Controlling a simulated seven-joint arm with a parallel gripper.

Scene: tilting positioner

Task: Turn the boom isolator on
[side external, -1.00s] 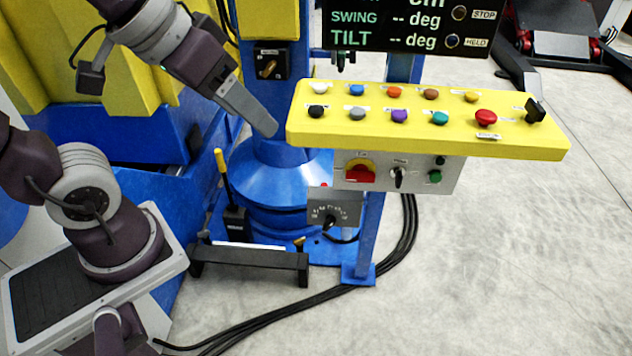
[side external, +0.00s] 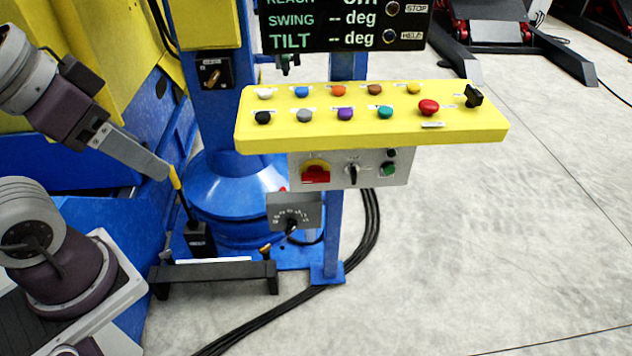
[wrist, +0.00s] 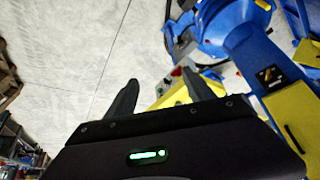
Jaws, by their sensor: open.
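A small black plate with a brass lever switch (side external: 211,73) is mounted on the blue column, upper left in the side view; it also shows at the right of the wrist view (wrist: 270,75). A red rotary switch on a yellow plate (side external: 316,174) is on the grey panel under the yellow console. The labels are too small to read, so I cannot tell which is the boom isolator. My gripper (side external: 165,172) is below and left of the brass lever switch, overlapping the yellow-handled lever in the picture. In the wrist view its fingers (wrist: 160,90) are apart and empty.
The yellow console (side external: 370,135) carries several coloured buttons. A yellow-handled lever (side external: 177,190) stands by the gripper tip; contact is unclear. A grey dial box (side external: 294,208) and black pedal bar (side external: 215,275) are below. Black cables cross the floor.

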